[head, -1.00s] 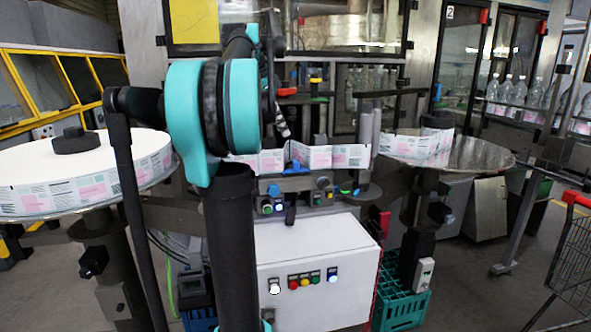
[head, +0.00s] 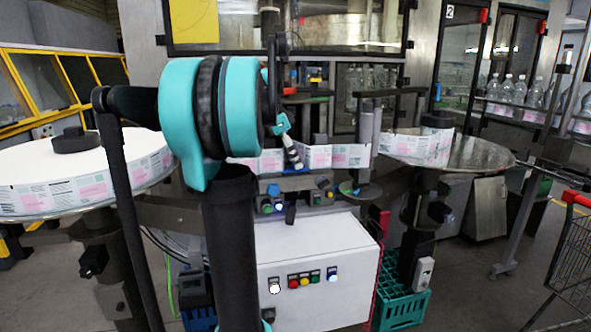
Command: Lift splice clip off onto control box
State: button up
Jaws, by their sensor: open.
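The control box (head: 330,250) is a white cabinet below the labeller, with a row of coloured buttons on its front. Its pale top is partly visible and looks mostly clear. My gripper (head: 293,155) is small in the head view, beyond my arm, in front of the label strip (head: 340,156). It appears tilted downward and is open; I see nothing held in it. I cannot make out the splice clip for certain; my arm and gripper cover part of the strip area.
A large label reel (head: 70,180) lies on the left, and a smaller reel sits on a round metal plate (head: 475,153) at right. A small button panel (head: 305,198) stands above the box. A green crate (head: 400,305) and a shopping cart (head: 575,250) are at right.

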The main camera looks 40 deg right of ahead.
jog(key=c, duration=1.1)
jog(key=shift+r, duration=13.5)
